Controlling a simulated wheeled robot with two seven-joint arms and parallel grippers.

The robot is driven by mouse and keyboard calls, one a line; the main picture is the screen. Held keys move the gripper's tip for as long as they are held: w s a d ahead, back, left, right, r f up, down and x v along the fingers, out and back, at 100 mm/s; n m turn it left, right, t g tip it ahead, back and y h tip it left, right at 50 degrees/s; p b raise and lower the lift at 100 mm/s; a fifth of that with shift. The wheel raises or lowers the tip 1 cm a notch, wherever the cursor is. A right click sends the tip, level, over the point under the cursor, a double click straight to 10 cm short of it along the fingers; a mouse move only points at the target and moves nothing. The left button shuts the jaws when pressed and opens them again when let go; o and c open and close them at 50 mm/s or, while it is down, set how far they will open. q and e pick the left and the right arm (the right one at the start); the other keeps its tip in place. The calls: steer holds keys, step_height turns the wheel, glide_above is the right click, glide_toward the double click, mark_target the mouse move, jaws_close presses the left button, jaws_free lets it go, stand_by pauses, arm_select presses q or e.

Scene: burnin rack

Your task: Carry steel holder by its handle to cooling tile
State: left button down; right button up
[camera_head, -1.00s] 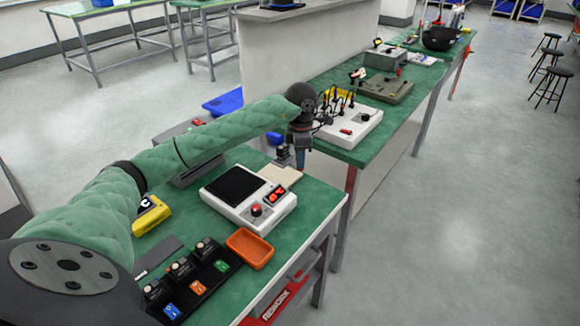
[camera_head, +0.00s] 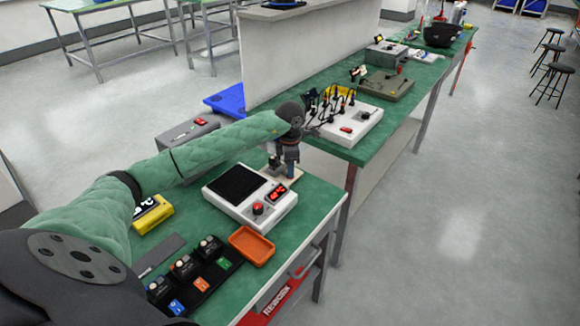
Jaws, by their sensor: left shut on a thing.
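My left gripper (camera_head: 287,168) points down at the back right of the near green bench. It is shut on the steel holder (camera_head: 274,161), a small grey piece showing just left of the fingers. The grip on its handle is mostly hidden by the gripper. The beige cooling tile (camera_head: 296,177) lies beneath the gripper, behind the white hot plate (camera_head: 237,184), and is partly covered from view. I cannot tell whether the holder touches the tile. My right gripper is not in view.
An orange tray (camera_head: 251,245) and a black rack (camera_head: 207,283) with several small modules are at the front. A yellow meter (camera_head: 152,213) and a grey box (camera_head: 187,133) are on the left. A white test board (camera_head: 345,119) stands on the farther bench.

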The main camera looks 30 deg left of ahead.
arm_select(q)
steer(key=shift+f, duration=0.1)
steer(key=c, duration=1.3)
jaws_free()
steer(key=shift+o, duration=0.2)
